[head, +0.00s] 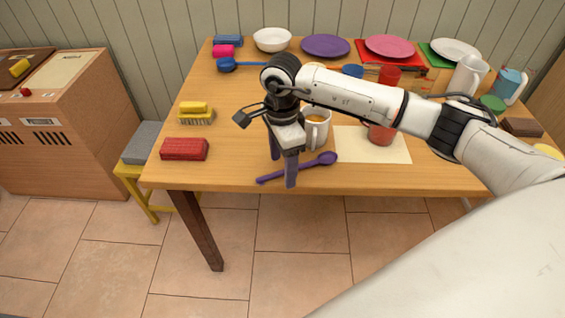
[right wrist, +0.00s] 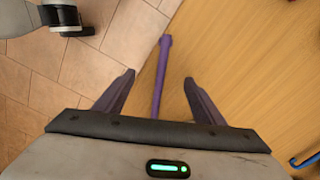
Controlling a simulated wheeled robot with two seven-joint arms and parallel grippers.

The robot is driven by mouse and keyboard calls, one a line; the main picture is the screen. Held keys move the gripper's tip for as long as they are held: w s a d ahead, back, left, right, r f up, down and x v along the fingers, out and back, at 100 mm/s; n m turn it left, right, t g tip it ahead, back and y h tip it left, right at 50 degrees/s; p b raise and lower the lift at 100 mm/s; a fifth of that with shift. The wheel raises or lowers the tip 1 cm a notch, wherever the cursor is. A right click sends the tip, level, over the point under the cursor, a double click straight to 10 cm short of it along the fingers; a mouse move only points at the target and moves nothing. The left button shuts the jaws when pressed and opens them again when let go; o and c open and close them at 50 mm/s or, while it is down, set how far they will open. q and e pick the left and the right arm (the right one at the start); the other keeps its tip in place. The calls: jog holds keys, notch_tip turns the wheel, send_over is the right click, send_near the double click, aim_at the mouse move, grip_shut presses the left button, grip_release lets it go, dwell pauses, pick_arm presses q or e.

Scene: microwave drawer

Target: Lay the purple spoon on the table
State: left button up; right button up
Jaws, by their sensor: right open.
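The purple spoon (head: 328,158) lies on the wooden table (head: 230,178) near its front edge, bowl to the right and handle to the left in the head view. My right gripper (head: 283,170) is open and points down over the handle. In the right wrist view the spoon's handle (right wrist: 162,60) runs between the two spread fingers of the right gripper (right wrist: 160,77), apart from both. The handle lies close along the table edge there, and the bowl is hidden.
A white mug (head: 317,131) stands just behind the spoon. A red cup (head: 381,135) stands on a cream mat (head: 400,155) to the right. A red block (head: 185,149) and a yellow brush (head: 195,112) lie left. Plates line the back.

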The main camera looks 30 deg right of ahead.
notch_tip(320, 180, up, 10)
jog(key=s+a+f+m+g+y, duration=0.15)
jog(key=s+a+y, duration=0.3)
jog(key=a, duration=0.65)
jog(key=s+a+f+g+y, duration=0.15)
jog(key=s+a+y, duration=0.3)
jog(key=a, duration=0.65)
jog(key=a+r+m+t+y, duration=0.5)
jog(key=a+r+m+y, duration=0.2)
jog(key=m+y, duration=0.35)
jog(key=w+d+f+m+t+h, duration=0.3)
jog(key=d+f+m+t+h, duration=0.3)
jog(key=m, duration=0.7)
jog(key=w+d+f+m+t+h, duration=0.3)
jog(key=d+f+m+t+h, duration=0.4)
jog(key=m, duration=0.7)
jog(key=s+d+f+m+g+h, duration=0.2)
jog(key=s+f+m, duration=0.3)
jog(key=s+f, duration=0.3)
jog(key=s+d+f+m+g+h, duration=0.2)
jog(key=s+d+f+m+g, duration=0.2)
jog(key=s+f, duration=0.5)
notch_tip(320, 180, down, 2)
jog(key=d+m, duration=0.1)
jog(key=m, duration=0.1)
jog(key=shift+s+d+m, duration=0.2)
jog(key=shift+d+m, duration=0.05)
jog(key=shift+m, duration=0.05)
